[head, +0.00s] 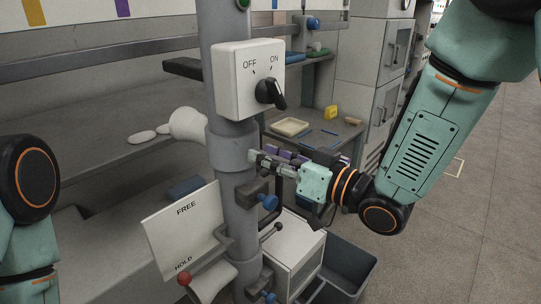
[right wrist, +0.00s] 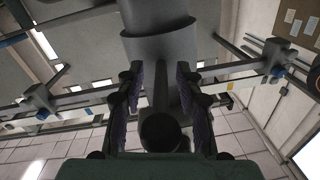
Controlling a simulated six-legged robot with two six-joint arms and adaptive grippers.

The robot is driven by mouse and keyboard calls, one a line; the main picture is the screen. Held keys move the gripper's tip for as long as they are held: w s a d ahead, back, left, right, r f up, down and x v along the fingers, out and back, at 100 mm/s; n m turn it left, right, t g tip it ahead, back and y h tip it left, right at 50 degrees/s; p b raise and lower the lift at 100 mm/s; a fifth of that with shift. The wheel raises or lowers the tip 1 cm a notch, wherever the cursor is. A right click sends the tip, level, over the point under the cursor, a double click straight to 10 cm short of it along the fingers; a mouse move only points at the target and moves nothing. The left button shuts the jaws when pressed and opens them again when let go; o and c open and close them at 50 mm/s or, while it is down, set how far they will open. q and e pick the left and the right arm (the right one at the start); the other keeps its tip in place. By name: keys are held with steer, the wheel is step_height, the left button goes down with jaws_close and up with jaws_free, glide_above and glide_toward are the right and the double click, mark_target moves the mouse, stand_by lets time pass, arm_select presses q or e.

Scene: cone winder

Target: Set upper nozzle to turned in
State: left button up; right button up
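The upper nozzle, a pale trumpet-shaped piece (head: 188,125), sticks out to the left of a grey collar (head: 232,146) on the upright post. My right gripper (head: 256,160) is at the collar's right side, opposite the nozzle's mouth. In the right wrist view its two fingers (right wrist: 159,88) are apart. A dark stem with a round dark end (right wrist: 160,131) shows between them, below the collar (right wrist: 160,46); I see a gap to each finger. The nozzle's mouth is out of the right wrist view. My left gripper is not in view.
A white OFF/ON switch box (head: 232,82) is on the post just above my right gripper. A FREE/HOLD plate (head: 184,232), a red-knobbed lever (head: 184,279) and blue knobs (head: 269,202) are below. A grey bin (head: 348,266) stands at lower right.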

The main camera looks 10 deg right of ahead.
mark_target(292, 162)
steer(key=v, duration=0.5)
steer(key=shift+w, duration=0.1)
steer(key=v, duration=0.7)
stand_by(0.8)
stand_by(0.6)
